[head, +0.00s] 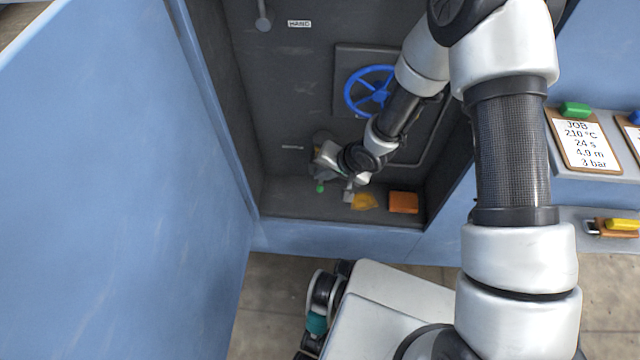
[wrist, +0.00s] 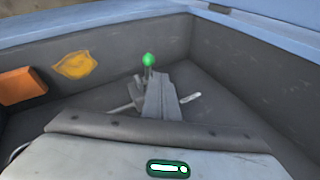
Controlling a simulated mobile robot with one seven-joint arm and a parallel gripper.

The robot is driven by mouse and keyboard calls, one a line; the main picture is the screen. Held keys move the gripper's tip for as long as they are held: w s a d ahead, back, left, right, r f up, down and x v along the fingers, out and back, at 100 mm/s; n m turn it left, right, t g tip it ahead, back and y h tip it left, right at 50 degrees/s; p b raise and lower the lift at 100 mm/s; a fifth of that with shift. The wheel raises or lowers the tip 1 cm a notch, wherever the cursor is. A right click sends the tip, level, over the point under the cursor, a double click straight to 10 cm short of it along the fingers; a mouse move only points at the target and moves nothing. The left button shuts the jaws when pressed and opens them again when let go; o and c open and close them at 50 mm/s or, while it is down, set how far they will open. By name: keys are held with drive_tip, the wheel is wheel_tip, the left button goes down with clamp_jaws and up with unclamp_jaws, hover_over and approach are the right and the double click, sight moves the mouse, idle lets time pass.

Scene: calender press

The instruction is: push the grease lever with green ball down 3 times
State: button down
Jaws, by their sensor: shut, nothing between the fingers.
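The green ball (head: 320,188) of the grease lever shows low in the open cabinet, just left of my gripper. It also shows in the wrist view (wrist: 148,60), just beyond the tip of my fingers. The lever's arm is mostly hidden behind my gripper and wrist. My gripper (head: 348,194) is shut and empty, reaching down near the cabinet floor. In the wrist view its closed fingers (wrist: 159,88) point toward the ball. I cannot tell whether they touch the ball or the lever.
A blue handwheel (head: 371,91) is on the back wall, partly behind my arm. An orange box (head: 403,202) and a yellow patch (head: 364,201) lie on the cabinet floor right of my gripper. A large blue panel (head: 110,180) stands at left. The blue front sill (head: 330,240) bounds the opening.

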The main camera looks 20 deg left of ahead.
sight(321, 187)
idle(0.8)
drive_tip(key=shift+s+f+b, duration=0.15)
drive_tip(key=shift+f+b, duration=0.2)
drive_tip(key=shift+f, duration=0.05)
drive_tip(key=shift+s+d+f, duration=0.15)
drive_tip(key=shift+s+f, duration=0.15)
drive_tip(key=shift+f, duration=0.55)
drive_tip(key=shift+s+d+f, duration=0.1)
drive_tip(key=shift+s+f, duration=0.2)
drive_tip(key=shift+f, duration=0.5)
idle(1.6)
idle(0.5)
drive_tip(key=shift+w+a+r+p, duration=0.1)
drive_tip(key=shift+w+r+p, duration=0.15)
drive_tip(key=shift+r+p, duration=0.35)
drive_tip(key=shift+w+a+r+p, duration=0.1)
drive_tip(key=shift+w+r+p, duration=0.2)
drive_tip(key=shift+r, duration=0.45)
drive_tip(key=shift+w+r+p, duration=0.2)
drive_tip(key=shift+r+p, duration=0.35)
drive_tip(key=shift+r, duration=0.15)
drive_tip(key=shift+r, duration=0.1)
drive_tip(key=r+p, duration=0.1)
drive_tip(key=w+r+p, duration=0.1)
drive_tip(key=r, duration=0.1)
drive_tip(key=r+p, duration=0.1)
drive_tip(key=shift+w+a+r+p, duration=0.25)
drive_tip(key=shift+w+a+p, duration=0.05)
drive_tip(key=shift+w+p, duration=0.1)
drive_tip(key=shift+s, duration=0.1)
